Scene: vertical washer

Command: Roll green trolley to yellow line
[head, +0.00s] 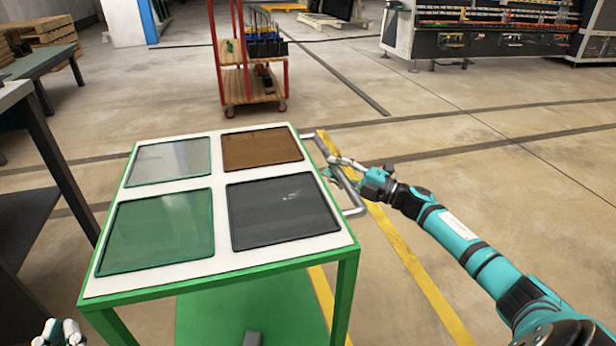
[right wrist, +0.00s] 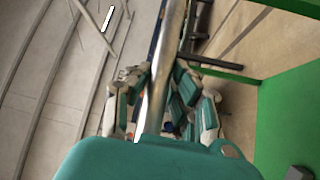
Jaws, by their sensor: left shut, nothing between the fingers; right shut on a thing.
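The green trolley (head: 262,270) stands in front of me, with a white top holding several glass panes in clear, brown, green and dark grey. Its metal handle (head: 353,208) is on the right side. My right gripper (head: 332,166) is shut on this handle; the right wrist view shows the bar (right wrist: 160,88) between its fingers (right wrist: 163,75). The yellow line (head: 420,275) runs on the floor beneath the handle and the trolley's right part; it shows again below the top (head: 322,292). My left gripper (head: 57,333) is shut and empty at the lower left edge, away from the trolley.
A dark-legged table (head: 45,150) stands close to the trolley's left. A red cart (head: 250,90) with wooden shelves stands behind it. A machine bench (head: 490,40) is at the back right. The floor to the right is clear.

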